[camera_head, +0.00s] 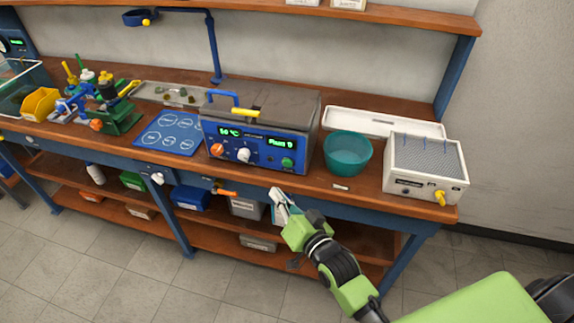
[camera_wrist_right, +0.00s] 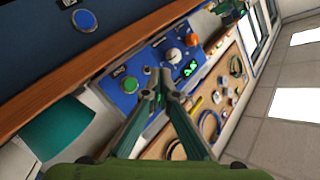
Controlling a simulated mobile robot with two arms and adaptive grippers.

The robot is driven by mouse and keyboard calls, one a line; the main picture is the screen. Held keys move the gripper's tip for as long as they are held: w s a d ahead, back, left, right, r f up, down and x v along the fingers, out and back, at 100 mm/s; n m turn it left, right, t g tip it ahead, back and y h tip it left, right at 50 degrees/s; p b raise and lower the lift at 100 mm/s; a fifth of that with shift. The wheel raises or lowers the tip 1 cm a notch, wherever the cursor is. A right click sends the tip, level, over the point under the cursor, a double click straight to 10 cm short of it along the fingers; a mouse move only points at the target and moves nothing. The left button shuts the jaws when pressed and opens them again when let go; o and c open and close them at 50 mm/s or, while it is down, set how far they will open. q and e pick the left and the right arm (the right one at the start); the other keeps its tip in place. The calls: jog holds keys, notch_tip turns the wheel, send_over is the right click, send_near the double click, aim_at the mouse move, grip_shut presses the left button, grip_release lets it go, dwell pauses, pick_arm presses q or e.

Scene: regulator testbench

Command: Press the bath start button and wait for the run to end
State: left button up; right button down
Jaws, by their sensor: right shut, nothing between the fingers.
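The bath (camera_head: 262,135) is a grey-lidded box with a blue front panel, two green-lit displays, an orange button (camera_head: 217,149) and a white knob (camera_head: 243,155). A green button (camera_head: 287,162), apparently the start button, is at the panel's lower right. It also shows in the right wrist view (camera_wrist_right: 129,84), just left of my fingertips. My right gripper (camera_head: 277,194) is shut and empty, in front of and below the panel, apart from the button in the head view. The display text is too small to read surely. My left gripper is not in view.
A teal bowl (camera_head: 347,153) and a white perforated-top unit (camera_head: 425,166) stand right of the bath. A blue mat with circles (camera_head: 171,133) lies to its left. The bench's front edge (camera_head: 330,194) is close to my right gripper. A shelf with bins is below.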

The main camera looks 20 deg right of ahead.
aim_at(288, 163)
jog(key=shift+w+d+b, duration=0.35)
jog(key=shift+w+d, duration=0.35)
jog(key=shift+w, duration=0.35)
jog(key=shift+w+d+b, duration=0.35)
jog(key=shift+w+d, duration=0.4)
jog(key=shift+w, duration=0.3)
jog(key=shift+w+d+b, duration=0.35)
jog(key=shift+w+d, duration=0.35)
jog(key=shift+w, duration=0.35)
jog(key=shift+w+d, duration=0.25)
jog(key=shift+w, duration=0.1)
jog(key=shift+w+d, duration=0.25)
jog(key=shift+w, duration=0.15)
jog(key=shift+s+a+p, duration=0.5)
jog(key=shift+s+p, duration=0.15)
jog(key=shift+s, duration=0.15)
